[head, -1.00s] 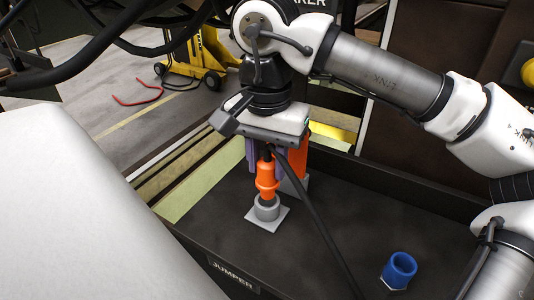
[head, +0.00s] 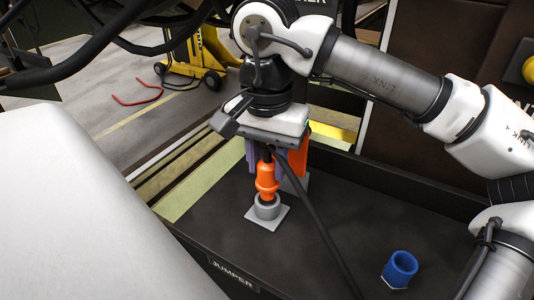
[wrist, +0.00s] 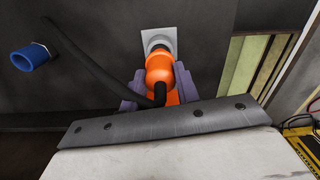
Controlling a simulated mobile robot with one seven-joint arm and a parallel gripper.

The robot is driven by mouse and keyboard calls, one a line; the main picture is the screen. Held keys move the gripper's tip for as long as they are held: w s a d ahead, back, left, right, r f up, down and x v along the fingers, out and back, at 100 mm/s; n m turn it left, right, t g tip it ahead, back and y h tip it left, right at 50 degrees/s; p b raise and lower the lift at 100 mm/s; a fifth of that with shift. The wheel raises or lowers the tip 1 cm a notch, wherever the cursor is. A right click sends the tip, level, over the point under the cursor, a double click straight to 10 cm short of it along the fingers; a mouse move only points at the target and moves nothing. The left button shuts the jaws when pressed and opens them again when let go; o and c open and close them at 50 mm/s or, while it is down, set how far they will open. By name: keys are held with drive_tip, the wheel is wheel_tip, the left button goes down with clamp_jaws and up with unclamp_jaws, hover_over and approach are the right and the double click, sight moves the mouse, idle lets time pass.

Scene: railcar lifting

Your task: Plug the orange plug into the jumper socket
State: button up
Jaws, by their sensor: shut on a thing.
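The orange plug (head: 266,180) stands upright at the grey jumper socket (head: 267,210), a round collar on a square plate. Its lower end is at the socket's mouth; how deep it sits I cannot tell. My gripper (head: 265,158) is above the socket, its purple fingers shut on the plug's upper part. In the wrist view the plug (wrist: 160,72) sits between the two fingers (wrist: 158,90), with the grey socket (wrist: 158,40) at its far end. A black cable runs from the plug's top.
A blue round fitting (head: 400,268) stands at the right on the dark tray floor (head: 330,225). A "JUMPER" label (head: 233,273) is on the tray's front wall. An orange block (head: 298,158) stands behind my gripper. A white rounded surface (head: 70,210) fills the left.

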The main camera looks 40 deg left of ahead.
sight(267, 178)
drive_tip(key=shift+f+b, duration=1.25)
drive_tip(key=shift+f, duration=0.45)
drive_tip(key=o, duration=1.1)
wheel_tip(267, 178, up, 14)
drive_tip(key=shift+f, duration=0.1)
drive_tip(key=shift+s, duration=0.1)
